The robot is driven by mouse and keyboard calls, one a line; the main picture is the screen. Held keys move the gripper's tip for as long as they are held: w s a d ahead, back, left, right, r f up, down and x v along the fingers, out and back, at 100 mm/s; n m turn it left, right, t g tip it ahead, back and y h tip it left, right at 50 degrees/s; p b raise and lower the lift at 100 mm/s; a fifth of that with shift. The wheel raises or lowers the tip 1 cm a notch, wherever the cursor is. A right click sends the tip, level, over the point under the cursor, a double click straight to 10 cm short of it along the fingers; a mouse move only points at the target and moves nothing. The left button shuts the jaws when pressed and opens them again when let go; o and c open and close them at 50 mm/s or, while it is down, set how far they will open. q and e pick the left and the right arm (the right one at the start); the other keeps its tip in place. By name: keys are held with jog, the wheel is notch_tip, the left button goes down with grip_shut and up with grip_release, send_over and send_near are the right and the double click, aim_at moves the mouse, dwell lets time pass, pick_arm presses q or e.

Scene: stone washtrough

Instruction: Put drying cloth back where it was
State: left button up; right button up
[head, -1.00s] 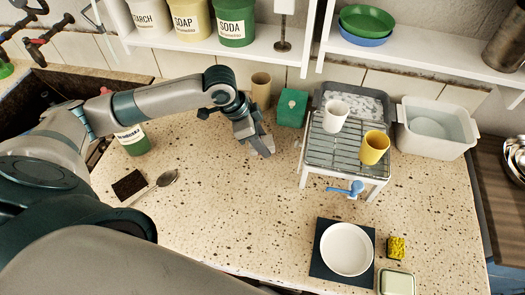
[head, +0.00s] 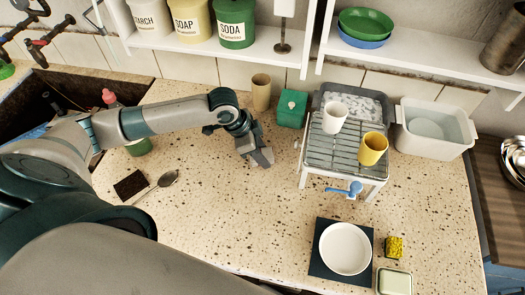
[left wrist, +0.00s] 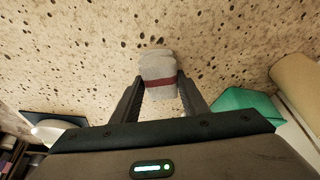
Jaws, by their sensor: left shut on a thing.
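My left gripper (head: 258,158) is over the speckled worktop, left of the wire rack, pointing down. It is shut on the drying cloth, a small folded grey cloth with a dark red stripe. The cloth (left wrist: 158,72) sticks out between the two fingers in the left wrist view. In the head view the gripper mostly hides it. I cannot tell whether the cloth touches the worktop. My right gripper is not in view.
The rack (head: 345,150) holds a white cup (head: 335,117) and a yellow cup (head: 373,148). A green box (head: 292,109) and tan cup (head: 261,92) stand behind the gripper. A white plate (head: 345,249) lies at the front right. The worktop in front of the gripper is clear.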

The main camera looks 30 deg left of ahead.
pick_arm(q)
jog(key=shift+f, duration=0.15)
jog(key=o, duration=1)
jog(key=shift+c, duration=0.2)
jog(key=shift+r, duration=0.2)
jog(key=shift+a+r, duration=0.1)
jog(key=shift+r, duration=0.1)
jog(key=b+v, duration=0.1)
jog(key=v, duration=1)
jog(key=shift+r+b, duration=0.25)
jog(key=shift+b, duration=0.15)
jog(key=shift+s, duration=0.15)
